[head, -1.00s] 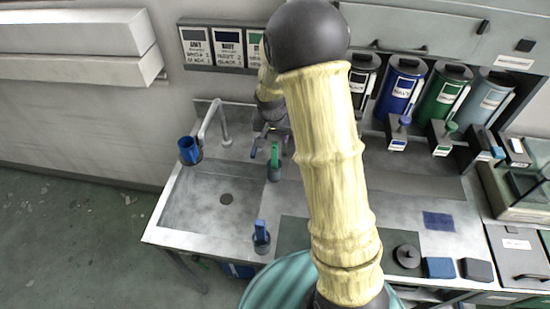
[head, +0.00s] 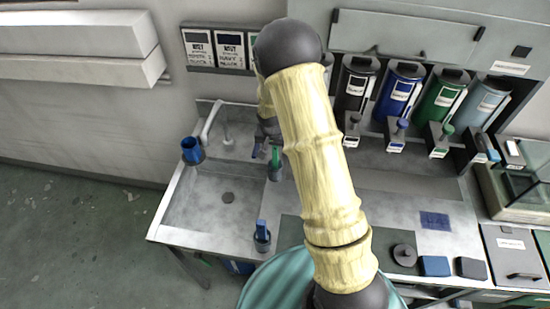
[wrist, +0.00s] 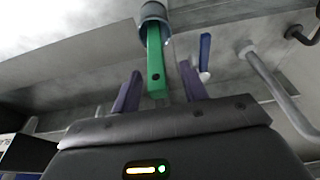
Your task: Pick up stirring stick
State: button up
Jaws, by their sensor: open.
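A green stirring stick (head: 275,156) stands in a small grey cup (head: 275,173) at the right edge of the sink. In the wrist view the green stick (wrist: 156,62) leans out of the cup's round mouth (wrist: 153,14). My gripper (head: 265,149) is beside the green stick in the head view, partly hidden by my arm. In the wrist view its two purple fingers (wrist: 160,85) are open, with the stick's end in line with the gap between them. Whether they touch it I cannot tell. A second stick, blue (head: 262,228), stands in another cup (head: 262,242) nearer the front.
The sink (head: 205,205) has a tap (head: 212,120) behind it and a blue cup (head: 192,150) at its left corner. Several coloured canisters (head: 400,90) stand at the back right. A blue bar (wrist: 205,52) shows close to the right finger in the wrist view.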

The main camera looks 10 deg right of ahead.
jog(key=shift+w+d+f, duration=0.1)
jog(key=shift+d+f, duration=0.05)
jog(key=shift+f, duration=0.35)
grip_shut()
